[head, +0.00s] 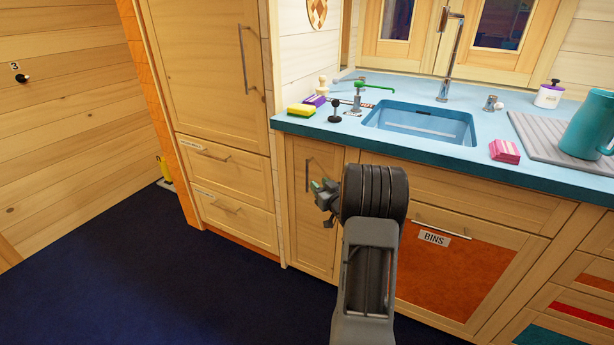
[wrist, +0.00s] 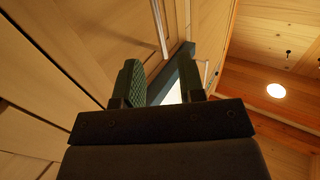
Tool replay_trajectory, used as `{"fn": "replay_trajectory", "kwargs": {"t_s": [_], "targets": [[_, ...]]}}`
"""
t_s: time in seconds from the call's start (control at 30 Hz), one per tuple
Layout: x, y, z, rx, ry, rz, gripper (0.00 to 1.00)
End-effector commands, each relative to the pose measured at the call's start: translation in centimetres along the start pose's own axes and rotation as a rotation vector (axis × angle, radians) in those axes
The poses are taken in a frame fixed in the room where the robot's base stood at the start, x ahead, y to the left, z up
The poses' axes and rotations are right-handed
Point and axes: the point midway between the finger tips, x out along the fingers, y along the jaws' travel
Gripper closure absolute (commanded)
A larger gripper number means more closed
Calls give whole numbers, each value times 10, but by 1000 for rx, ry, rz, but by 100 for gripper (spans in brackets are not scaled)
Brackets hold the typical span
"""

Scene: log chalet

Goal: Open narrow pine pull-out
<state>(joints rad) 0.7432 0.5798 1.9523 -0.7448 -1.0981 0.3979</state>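The narrow pine pull-out (head: 322,241) is a slim upright pine front left of the sink, under the blue worktop. It looks shut. Its dark vertical handle (head: 307,175) is near its left upper edge. My gripper (head: 319,193) is in front of this panel, just right of and below the handle in the head view. My arm hides the panel's right side. In the wrist view my gripper (wrist: 160,80) has its two dark green fingers apart, with no object seen between them. A metal bar handle (wrist: 160,28) shows beyond the fingers; I cannot tell whose it is.
The bins front (head: 455,270) is right of my arm. Left are a tall cupboard (head: 205,70) and two drawers (head: 230,175). The worktop (head: 300,126) overhangs above, with a sponge (head: 301,110) near its edge. The dark blue floor (head: 130,270) at left is clear.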

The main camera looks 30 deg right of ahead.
Motion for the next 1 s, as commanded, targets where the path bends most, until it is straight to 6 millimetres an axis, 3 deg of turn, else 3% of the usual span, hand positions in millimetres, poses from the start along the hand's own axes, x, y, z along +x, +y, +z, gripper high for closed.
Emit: {"fn": "replay_trajectory", "kwargs": {"t_s": [0.2,0.5,1.0], "targets": [[44,-1,2,-1,0,-1,64],[83,0,1,0,-1,1,64],[94,0,0,1,-2,2,64]]}}
